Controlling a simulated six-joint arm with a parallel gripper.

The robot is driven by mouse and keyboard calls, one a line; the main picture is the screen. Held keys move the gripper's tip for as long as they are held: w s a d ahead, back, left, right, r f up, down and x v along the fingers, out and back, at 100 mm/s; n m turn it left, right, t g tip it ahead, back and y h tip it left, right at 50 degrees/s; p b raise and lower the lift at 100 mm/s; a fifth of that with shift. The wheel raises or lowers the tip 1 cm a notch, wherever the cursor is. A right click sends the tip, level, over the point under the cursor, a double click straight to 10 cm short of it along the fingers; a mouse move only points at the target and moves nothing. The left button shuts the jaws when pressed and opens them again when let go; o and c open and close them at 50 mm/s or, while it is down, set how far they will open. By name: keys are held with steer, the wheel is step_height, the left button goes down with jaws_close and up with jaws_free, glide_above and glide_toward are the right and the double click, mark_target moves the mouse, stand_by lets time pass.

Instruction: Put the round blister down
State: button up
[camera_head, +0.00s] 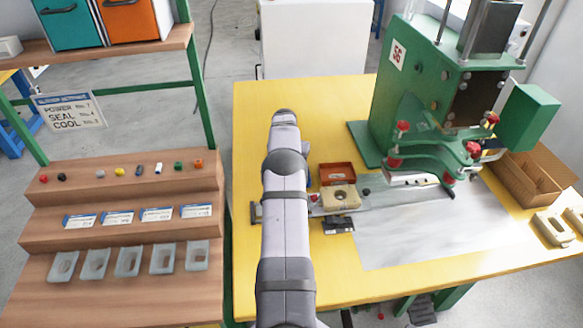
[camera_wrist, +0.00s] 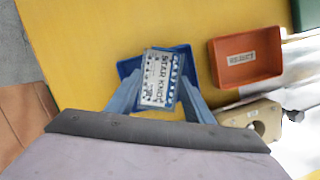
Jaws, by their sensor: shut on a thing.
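My gripper (camera_wrist: 158,92) is shut on a pale card printed "STAR KNOB" (camera_wrist: 158,75), seen in the wrist view between the two light-blue fingers. I cannot make out a round blister shape on it. A blue tray (camera_wrist: 127,67) lies behind and below the card on the yellow table; the card covers most of it. Whether the card touches the tray I cannot tell. In the head view my arm hides the gripper and the card. Clear blisters (camera_head: 129,262) stand in a row on the lowest wooden step at left.
An orange-red tray (camera_head: 337,172) stands right of the blue tray, with a beige fixture (camera_head: 341,198) in front of it. The green press (camera_head: 420,95) stands at the back right. Printed cards (camera_head: 118,217) lie on the middle step. The yellow table (camera_head: 270,97) is clear at its back left.

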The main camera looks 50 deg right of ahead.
steer(key=o, duration=1.1)
steer(key=shift+f, duration=0.1)
steer(key=shift+c, duration=0.2)
steer(key=b+v, duration=0.1)
steer(key=v, duration=1.1)
steer(key=shift+b, duration=0.4)
steer(key=shift+a, duration=0.15)
